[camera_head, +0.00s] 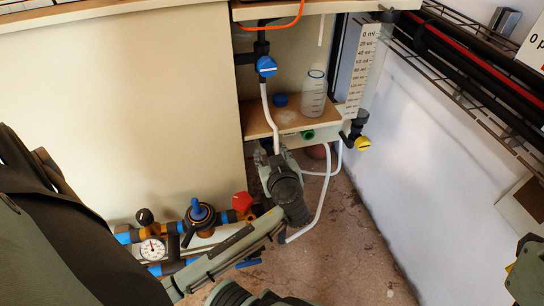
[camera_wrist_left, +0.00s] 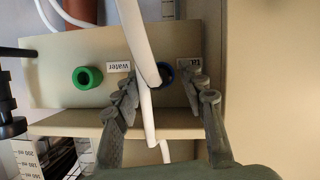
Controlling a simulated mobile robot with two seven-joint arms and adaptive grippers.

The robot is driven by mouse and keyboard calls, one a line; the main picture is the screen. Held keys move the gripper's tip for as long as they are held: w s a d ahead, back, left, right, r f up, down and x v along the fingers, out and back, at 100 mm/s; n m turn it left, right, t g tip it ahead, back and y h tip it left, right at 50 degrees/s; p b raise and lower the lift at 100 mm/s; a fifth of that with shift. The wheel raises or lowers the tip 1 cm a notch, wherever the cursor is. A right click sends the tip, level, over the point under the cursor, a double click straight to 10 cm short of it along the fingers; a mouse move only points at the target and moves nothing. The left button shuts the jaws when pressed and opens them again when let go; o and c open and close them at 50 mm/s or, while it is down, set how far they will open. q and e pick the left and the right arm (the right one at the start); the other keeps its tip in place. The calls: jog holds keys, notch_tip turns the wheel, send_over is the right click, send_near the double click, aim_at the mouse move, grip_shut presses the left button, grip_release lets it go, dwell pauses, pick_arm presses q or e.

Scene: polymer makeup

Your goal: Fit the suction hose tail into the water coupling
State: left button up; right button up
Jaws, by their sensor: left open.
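The water coupling is a green ring (camera_wrist_left: 87,78) beside the "Water" label in the left wrist view; it also shows on the shelf's front edge in the head view (camera_head: 308,134). A white hose (camera_wrist_left: 137,40) passes between the spread fingers of my left gripper (camera_wrist_left: 160,84), in front of a blue ring (camera_wrist_left: 168,72). I cannot tell whether the hose's end is in that blue ring. In the head view my left gripper (camera_head: 273,160) is just below the shelf edge, left of the green coupling, where the hose (camera_head: 269,108) from the blue valve comes down.
A graduated column (camera_head: 360,70) with a yellow valve (camera_head: 363,144) is at the right. Another white hose (camera_head: 322,190) hangs below the shelf. A gauge (camera_head: 152,249) and pipework lie lower left.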

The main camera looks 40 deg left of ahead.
pick_arm(q)
jog(key=shift+c, duration=0.2)
grip_shut()
jog(key=shift+s+d, duration=0.45)
jog(key=shift+d, duration=0.1)
dwell(0.6)
jog(key=shift+s+d, duration=1.3)
jog(key=shift+d, duration=0.2)
